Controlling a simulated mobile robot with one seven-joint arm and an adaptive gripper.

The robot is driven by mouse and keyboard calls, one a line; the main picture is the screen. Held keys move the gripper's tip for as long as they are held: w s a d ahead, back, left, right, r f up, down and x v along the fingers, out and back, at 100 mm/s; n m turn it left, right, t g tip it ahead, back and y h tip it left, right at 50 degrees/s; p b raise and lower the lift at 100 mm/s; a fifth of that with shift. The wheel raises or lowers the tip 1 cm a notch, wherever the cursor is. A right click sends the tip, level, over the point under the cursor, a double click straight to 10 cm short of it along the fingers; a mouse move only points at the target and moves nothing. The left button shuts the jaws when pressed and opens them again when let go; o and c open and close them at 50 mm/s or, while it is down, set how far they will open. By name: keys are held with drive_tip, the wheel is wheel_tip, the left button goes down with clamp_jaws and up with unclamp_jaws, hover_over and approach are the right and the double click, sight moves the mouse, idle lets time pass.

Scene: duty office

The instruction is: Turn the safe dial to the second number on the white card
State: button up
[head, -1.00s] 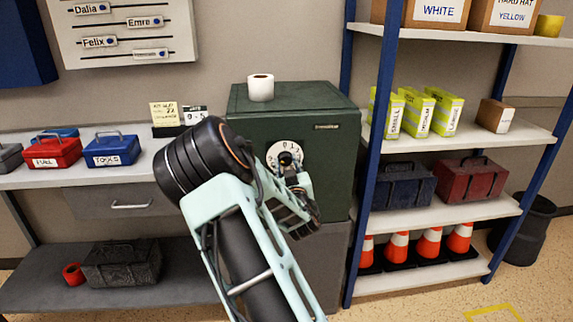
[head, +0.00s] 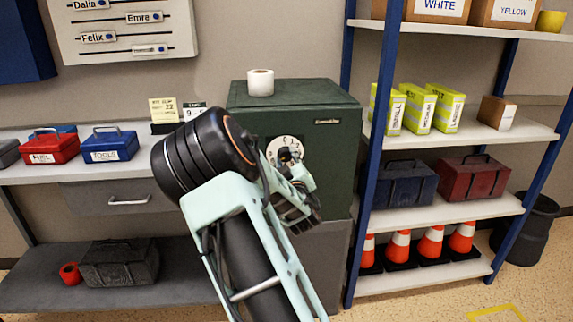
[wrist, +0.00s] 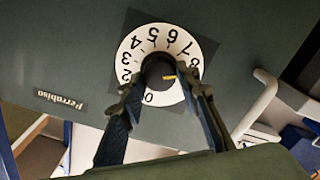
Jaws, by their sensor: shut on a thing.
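The green safe (head: 338,150) stands against the wall. Its round white dial (head: 271,147) has black numbers and a dark centre knob. My gripper (head: 288,164) reaches the dial from the front and partly covers it. In the wrist view the dial (wrist: 143,45) appears upside down, and my gripper (wrist: 160,82) is shut on the dial knob (wrist: 158,69). The knob's yellow mark points right, just past the 8; a finger covers part of the scale there. The white card (head: 195,113) on the counter is partly hidden by my arm; its print seems to start with 9.
A yellow note (head: 163,110) stands beside the card. A paper roll (head: 261,83) sits on the safe. The blue-posted shelf (head: 540,133) stands close at right. Red (head: 51,147) and blue (head: 109,146) toolboxes are on the counter at left.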

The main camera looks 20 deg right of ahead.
drive_tip(key=n+b, duration=0.2)
drive_tip(key=n, duration=0.2)
drive_tip(key=shift+f+n, duration=0.1)
drive_tip(key=shift+n, duration=0.2)
drive_tip(key=n+b, duration=0.2)
drive_tip(key=n, duration=0.2)
drive_tip(key=shift+a+n, duration=0.1)
drive_tip(key=shift+n, duration=0.2)
drive_tip(key=n+b, duration=0.1)
drive_tip(key=n, duration=0.3)
drive_tip(key=shift+f+n, duration=0.1)
drive_tip(key=shift+n, duration=0.2)
drive_tip(key=n+b, duration=0.1)
drive_tip(key=n, duration=0.4)
drive_tip(key=o, duration=1.2)
drive_tip(key=shift+c, duration=0.2)
